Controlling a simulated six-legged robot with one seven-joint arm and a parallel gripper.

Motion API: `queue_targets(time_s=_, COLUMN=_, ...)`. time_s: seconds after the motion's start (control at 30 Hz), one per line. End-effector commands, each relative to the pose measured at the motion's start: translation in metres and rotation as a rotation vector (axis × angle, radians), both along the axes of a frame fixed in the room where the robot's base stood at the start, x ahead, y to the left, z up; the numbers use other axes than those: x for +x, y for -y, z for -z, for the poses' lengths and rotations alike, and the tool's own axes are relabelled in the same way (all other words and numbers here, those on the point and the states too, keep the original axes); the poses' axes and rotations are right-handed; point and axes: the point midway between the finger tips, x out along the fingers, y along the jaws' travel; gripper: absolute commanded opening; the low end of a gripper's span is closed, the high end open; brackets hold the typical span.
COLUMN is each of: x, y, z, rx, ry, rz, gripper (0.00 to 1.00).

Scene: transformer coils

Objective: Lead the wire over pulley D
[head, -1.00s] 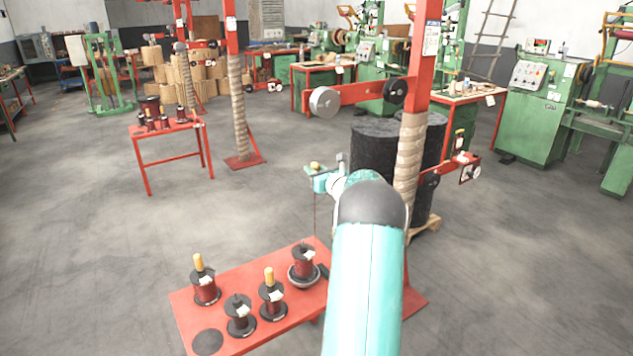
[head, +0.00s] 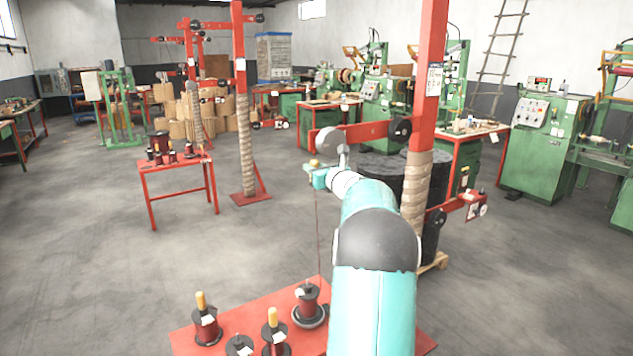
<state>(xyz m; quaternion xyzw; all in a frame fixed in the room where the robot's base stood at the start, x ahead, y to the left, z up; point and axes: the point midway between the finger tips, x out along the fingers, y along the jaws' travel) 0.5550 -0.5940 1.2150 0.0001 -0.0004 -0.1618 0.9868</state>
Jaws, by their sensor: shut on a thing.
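My gripper (head: 317,176), at the end of my teal arm, is shut on the wire (head: 318,235). The wire is a thin dark line running down from it to a dark red spool (head: 309,297) on the red table. On the red post, a red crossarm carries a grey pulley (head: 331,139) at its left end and a black pulley (head: 400,131) by the post. My gripper is just below and left of the grey pulley in the picture; their depth gap is unclear. No letter D is readable. The fingertips are too small to make out.
The red post (head: 431,60) stands right of my arm, its lower part wrapped. A lower crossarm (head: 464,204) sticks out right. Black drums (head: 380,168) stand behind. Other spools stand on the red table (head: 250,312). The floor to the left is open.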

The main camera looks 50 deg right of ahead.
Motion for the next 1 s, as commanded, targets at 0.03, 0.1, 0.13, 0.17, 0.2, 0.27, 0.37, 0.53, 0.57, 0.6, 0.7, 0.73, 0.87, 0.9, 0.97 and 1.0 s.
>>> queue_targets(time_s=0.03, x=0.001, y=-0.001, z=-0.009, rx=-0.003, ry=0.001, rz=-0.001, gripper=0.00)
queue_targets(time_s=0.1, x=0.001, y=-0.003, z=-0.019, rx=-0.004, ry=0.002, rz=-0.001, gripper=0.00)
queue_targets(time_s=0.13, x=0.001, y=-0.003, z=-0.024, rx=-0.004, ry=0.002, rz=-0.001, gripper=0.00)
queue_targets(time_s=0.17, x=0.001, y=-0.004, z=-0.028, rx=-0.005, ry=0.002, rz=0.000, gripper=0.00)
queue_targets(time_s=0.2, x=0.001, y=-0.005, z=-0.034, rx=-0.003, ry=0.002, rz=-0.001, gripper=0.00)
queue_targets(time_s=0.27, x=0.002, y=-0.006, z=-0.042, rx=-0.003, ry=0.001, rz=0.000, gripper=0.00)
queue_targets(time_s=0.37, x=0.002, y=-0.008, z=-0.056, rx=-0.004, ry=0.002, rz=0.000, gripper=0.00)
queue_targets(time_s=0.53, x=0.004, y=-0.012, z=-0.080, rx=-0.005, ry=0.002, rz=-0.001, gripper=0.00)
queue_targets(time_s=0.57, x=0.004, y=-0.013, z=-0.085, rx=-0.004, ry=0.002, rz=0.000, gripper=0.00)
queue_targets(time_s=0.6, x=0.005, y=-0.013, z=-0.090, rx=-0.004, ry=0.002, rz=-0.001, gripper=0.00)
queue_targets(time_s=0.7, x=0.005, y=-0.015, z=-0.104, rx=-0.004, ry=0.001, rz=-0.001, gripper=0.00)
queue_targets(time_s=0.73, x=0.005, y=-0.016, z=-0.109, rx=-0.003, ry=0.002, rz=-0.001, gripper=0.00)
queue_targets(time_s=0.87, x=0.006, y=-0.019, z=-0.127, rx=-0.005, ry=0.002, rz=-0.001, gripper=0.00)
queue_targets(time_s=0.9, x=0.006, y=-0.019, z=-0.133, rx=-0.004, ry=0.002, rz=-0.001, gripper=0.00)
queue_targets(time_s=0.97, x=0.007, y=-0.021, z=-0.142, rx=-0.004, ry=0.002, rz=-0.001, gripper=0.00)
queue_targets(time_s=1.0, x=0.007, y=-0.022, z=-0.147, rx=-0.005, ry=0.002, rz=-0.001, gripper=0.00)
